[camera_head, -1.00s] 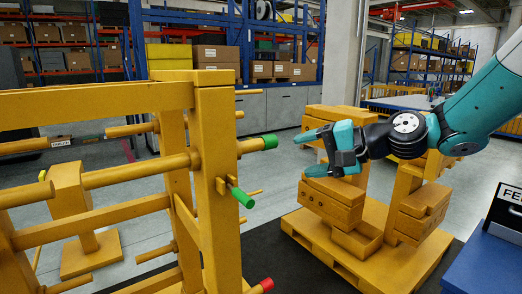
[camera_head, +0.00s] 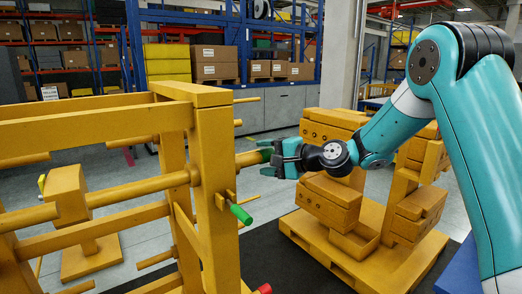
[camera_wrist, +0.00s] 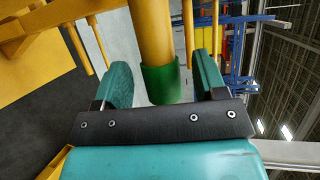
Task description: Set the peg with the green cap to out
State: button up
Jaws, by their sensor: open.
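The yellow peg (camera_head: 248,157) with the green cap (camera_head: 266,152) sticks out to the right from the post of the yellow frame (camera_head: 216,160). My gripper (camera_head: 271,157) is at the cap, fingers open. In the wrist view, the green cap (camera_wrist: 160,84) and the peg (camera_wrist: 152,35) lie between the two open fingers of my gripper (camera_wrist: 161,68). Gaps show on both sides of the cap, the right one narrower. My fingers partly hide the cap in the head view.
A red cap (camera_head: 263,288) shows low on the frame. A yellow pallet (camera_head: 315,245) with stacked yellow blocks (camera_head: 330,203) stands to the right, behind my arm. Shelves with boxes (camera_head: 217,63) are at the back.

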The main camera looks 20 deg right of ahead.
jog(key=shift+x, duration=1.1)
grip_shut()
jog(key=w+d, duration=0.2)
jog(key=d, duration=0.5)
jog(key=w+d, duration=0.2)
jog(key=d, duration=0.6)
jog(key=shift+w, duration=0.4)
grip_release()
jog(key=shift+d, duration=0.1)
